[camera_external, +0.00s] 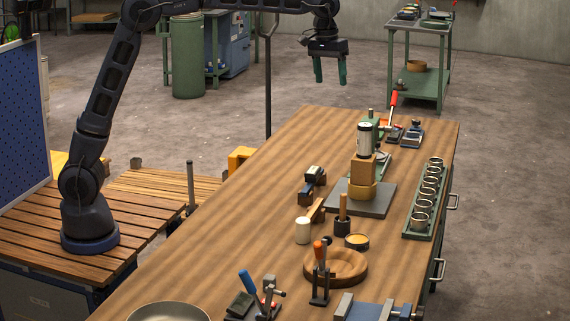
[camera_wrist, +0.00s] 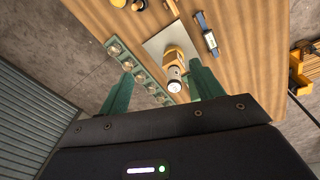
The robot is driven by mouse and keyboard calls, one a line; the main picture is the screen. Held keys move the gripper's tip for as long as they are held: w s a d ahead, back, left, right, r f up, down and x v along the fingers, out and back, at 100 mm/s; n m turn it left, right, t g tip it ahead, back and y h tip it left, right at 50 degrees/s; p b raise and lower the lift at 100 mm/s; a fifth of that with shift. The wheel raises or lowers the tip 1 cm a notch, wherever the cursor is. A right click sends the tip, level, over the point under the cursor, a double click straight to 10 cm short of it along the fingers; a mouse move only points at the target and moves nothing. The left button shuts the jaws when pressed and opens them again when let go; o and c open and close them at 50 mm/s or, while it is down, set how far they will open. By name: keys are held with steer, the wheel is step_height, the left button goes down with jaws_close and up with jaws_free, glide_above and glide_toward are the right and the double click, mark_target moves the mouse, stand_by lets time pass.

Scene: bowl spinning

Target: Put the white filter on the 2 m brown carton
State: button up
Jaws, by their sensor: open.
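My gripper (camera_external: 330,72) hangs open and empty above the far end of the workbench, its two green fingers pointing down. In the wrist view my gripper (camera_wrist: 160,70) has its fingers apart, with a stack between them in the picture but well below. That stack has a white-and-dark cylinder (camera_external: 364,138) on a brown block (camera_external: 362,168), over a yellowish round base (camera_external: 362,190). The cylinder also shows in the wrist view (camera_wrist: 174,78). A small plain white cylinder (camera_external: 303,230) stands on the bench. I cannot tell which is the filter, and no clear carton shows.
The stack stands on a grey plate (camera_external: 385,198). A green rack of metal cups (camera_external: 423,205) lies along the right edge. A wooden ring-shaped bowl (camera_external: 348,264), clamps and other tools crowd the near half. The bench's left side (camera_external: 240,220) is mostly bare.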

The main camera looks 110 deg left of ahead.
steer(key=s+d+r+m+t, duration=0.2)
steer(key=s+d+m, duration=0.5)
steer(key=s+d, duration=1.4)
steer(key=s+d+f+m, duration=0.3)
steer(key=s+d+f, duration=0.2)
steer(key=s, duration=0.6)
steer(key=s+d+f+m+t, duration=0.1)
steer(key=s+d+f+m, duration=0.2)
steer(key=s+d+f, duration=0.3)
steer(key=s+f, duration=0.1)
steer(key=s, duration=0.3)
steer(key=shift+s+f+m, duration=0.3)
steer(key=shift+s, duration=0.1)
